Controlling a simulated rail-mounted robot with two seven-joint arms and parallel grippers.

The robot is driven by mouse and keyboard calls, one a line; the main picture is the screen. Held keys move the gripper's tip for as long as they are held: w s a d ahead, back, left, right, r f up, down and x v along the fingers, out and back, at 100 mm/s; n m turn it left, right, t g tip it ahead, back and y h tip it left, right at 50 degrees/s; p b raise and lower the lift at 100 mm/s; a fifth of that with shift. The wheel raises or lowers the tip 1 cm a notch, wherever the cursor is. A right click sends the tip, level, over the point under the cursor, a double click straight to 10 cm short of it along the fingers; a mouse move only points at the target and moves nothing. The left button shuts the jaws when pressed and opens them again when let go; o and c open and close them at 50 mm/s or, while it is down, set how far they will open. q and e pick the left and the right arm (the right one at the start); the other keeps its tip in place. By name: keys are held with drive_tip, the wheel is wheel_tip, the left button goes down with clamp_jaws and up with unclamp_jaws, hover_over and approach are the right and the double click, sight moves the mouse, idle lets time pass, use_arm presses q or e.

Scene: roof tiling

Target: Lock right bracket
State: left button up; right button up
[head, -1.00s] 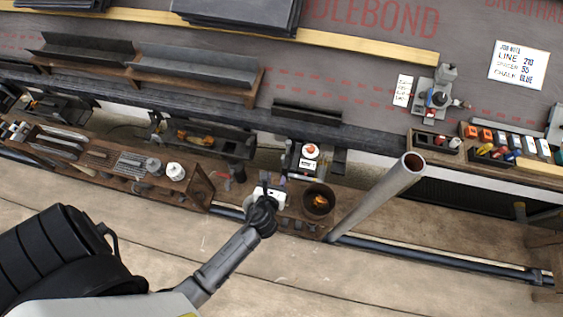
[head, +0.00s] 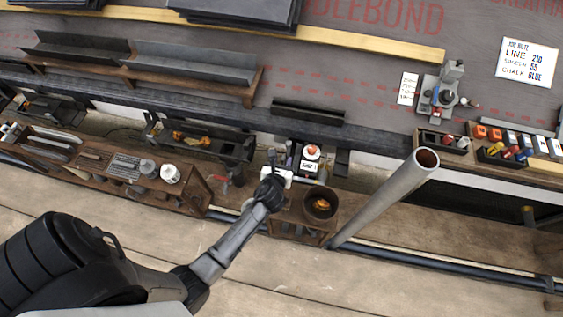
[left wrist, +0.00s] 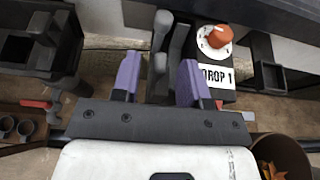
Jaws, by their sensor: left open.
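My left gripper (head: 274,165) is over the eave edge, beside a dark unit with an orange knob (head: 312,152) on a white dial and a label reading DROP 1. In the left wrist view its two purple fingers (left wrist: 161,76) are open. Two grey upright levers (left wrist: 168,50) stand between or just beyond the fingertips; no contact is clear. The orange knob (left wrist: 217,36) and DROP 1 label (left wrist: 216,76) are just right of the fingers. A black bracket-like part (left wrist: 268,75) is farther right. I cannot tell which part is the right bracket. My right gripper is not in view.
A pot with orange leaves (head: 320,204) stands right of my left gripper, near a leaning grey pipe (head: 385,197). A wooden tool rack (head: 110,165) and a black holder with an orange piece (head: 198,139) are left. A red-handled valve (left wrist: 40,104) is left of the fingers.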

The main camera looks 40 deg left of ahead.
use_arm(q)
clamp_jaws()
idle(0.3)
